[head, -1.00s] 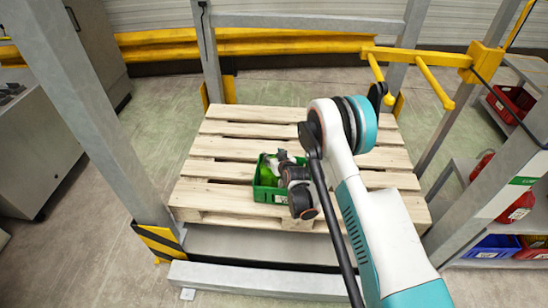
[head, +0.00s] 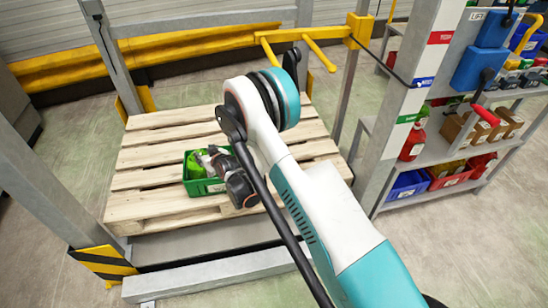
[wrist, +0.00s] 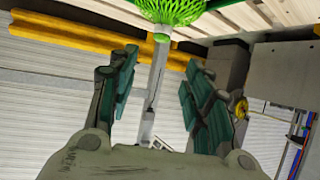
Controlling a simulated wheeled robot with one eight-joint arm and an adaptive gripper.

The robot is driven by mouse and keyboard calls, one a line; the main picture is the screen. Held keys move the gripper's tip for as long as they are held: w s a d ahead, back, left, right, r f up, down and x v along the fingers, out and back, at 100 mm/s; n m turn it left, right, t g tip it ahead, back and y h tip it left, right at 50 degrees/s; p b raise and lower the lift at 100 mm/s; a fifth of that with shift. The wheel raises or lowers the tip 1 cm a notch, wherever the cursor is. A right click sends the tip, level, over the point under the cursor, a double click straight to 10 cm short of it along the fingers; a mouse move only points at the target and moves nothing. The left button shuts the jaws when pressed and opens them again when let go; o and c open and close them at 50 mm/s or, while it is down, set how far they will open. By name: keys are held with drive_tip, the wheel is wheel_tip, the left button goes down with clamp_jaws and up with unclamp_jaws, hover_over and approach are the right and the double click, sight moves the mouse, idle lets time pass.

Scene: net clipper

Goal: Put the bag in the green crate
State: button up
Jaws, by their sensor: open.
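The green crate (head: 204,188) stands on the wooden pallet (head: 165,123). The bright green bag (head: 195,166) shows inside the crate, partly covered by my gripper. In the wrist view the net bag (wrist: 170,11) is at the top edge, cut off by the frame. My gripper (wrist: 161,62) is open, with nothing between its two fingers. The bag is apart from the fingers in the wrist view. In the head view my wrist hangs over the crate's right side and hides part of it.
Grey posts and a yellow barred arm (head: 300,38) stand around the pallet. A shelf at the right holds a blue bin (head: 407,186), a red bin (head: 450,175) and a red bottle (head: 412,143). Much of the pallet is bare.

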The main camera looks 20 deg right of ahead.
drive_tip(key=s+d+r+h, duration=0.1)
drive_tip(key=s+d+r, duration=0.15)
drive_tip(key=r, duration=0.55)
drive_tip(key=s+d+r+m+g, duration=0.1)
drive_tip(key=s+d+r, duration=0.1)
drive_tip(key=d+r, duration=0.35)
drive_tip(key=s+d+r+h, duration=0.1)
drive_tip(key=s+r, duration=0.1)
drive_tip(key=r, duration=0.7)
drive_tip(key=s+d+r+m+g, duration=0.1)
drive_tip(key=s+d+r, duration=0.35)
drive_tip(key=s, duration=0.25)
drive_tip(key=s+d+r+m, duration=0.1)
drive_tip(key=s+d+r, duration=0.2)
drive_tip(key=s+r, duration=0.3)
drive_tip(key=s+d+g+h, duration=0.1)
drive_tip(key=s+d, duration=0.3)
drive_tip(key=s, duration=0.8)
drive_tip(key=s+d+m+g+h, duration=0.1)
drive_tip(key=s+d, duration=0.2)
drive_tip(key=s, duration=1)
drive_tip(key=shift+d+h, duration=0.3)
drive_tip(key=shift+d, duration=0.05)
